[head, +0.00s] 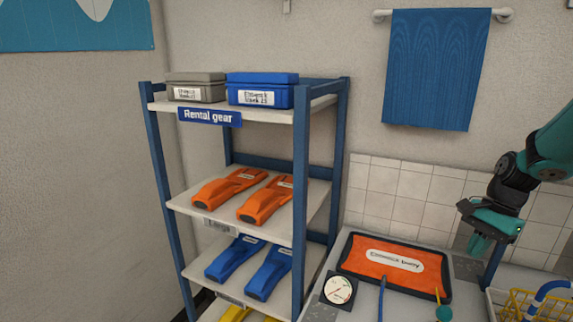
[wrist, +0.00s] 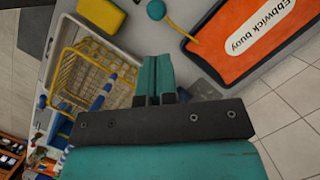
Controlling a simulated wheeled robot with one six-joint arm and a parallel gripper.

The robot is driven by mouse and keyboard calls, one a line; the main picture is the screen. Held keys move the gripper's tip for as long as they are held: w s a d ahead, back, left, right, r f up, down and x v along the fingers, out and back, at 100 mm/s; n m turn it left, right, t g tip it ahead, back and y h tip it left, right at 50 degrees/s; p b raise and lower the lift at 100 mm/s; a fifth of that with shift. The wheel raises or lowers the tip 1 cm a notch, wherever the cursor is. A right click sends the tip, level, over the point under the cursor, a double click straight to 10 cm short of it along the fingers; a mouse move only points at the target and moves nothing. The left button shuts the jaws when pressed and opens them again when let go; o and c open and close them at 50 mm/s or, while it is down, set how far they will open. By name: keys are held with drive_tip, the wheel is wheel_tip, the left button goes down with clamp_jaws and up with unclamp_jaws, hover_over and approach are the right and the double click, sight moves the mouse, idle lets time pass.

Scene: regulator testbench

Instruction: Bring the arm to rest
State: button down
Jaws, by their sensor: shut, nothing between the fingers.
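My gripper (head: 480,244) is at the right of the head view, on the end of my teal and black arm. Its fingers point down above the right part of the grey bench (head: 348,258), near the tiled wall. In the wrist view my gripper (wrist: 154,62) shows its two teal fingers side by side. They are shut with nothing between them. It is apart from the orange Ebbwick buoy pouch (head: 395,264), which lies flat on the bench to its left and also shows in the wrist view (wrist: 250,35).
A yellow wire basket (head: 515,304) with blue and white items stands at the lower right. A round gauge (head: 338,289) is at the bench's left. A blue shelf rack (head: 300,180) holds boxes and orange and blue devices. A blue towel (head: 432,70) hangs on the wall.

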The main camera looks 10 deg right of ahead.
drive_tip(key=s+a+r+n, duration=0.1)
drive_tip(key=a+r+n, duration=0.35)
drive_tip(key=a, duration=0.55)
drive_tip(key=s+a+r+n, duration=0.1)
drive_tip(key=a+r+n, duration=0.2)
drive_tip(key=a+n, duration=0.5)
drive_tip(key=s+a+r+n, duration=0.1)
drive_tip(key=s+a+n, duration=0.4)
drive_tip(key=s+a, duration=0.2)
drive_tip(key=s+a+r+n, duration=0.2)
drive_tip(key=s+a+n, duration=0.3)
drive_tip(key=s+a, duration=0.3)
drive_tip(key=shift+s+a+r+y+b, duration=0.3)
drive_tip(key=shift+a+y+b, duration=0.15)
drive_tip(key=shift+a, duration=0.65)
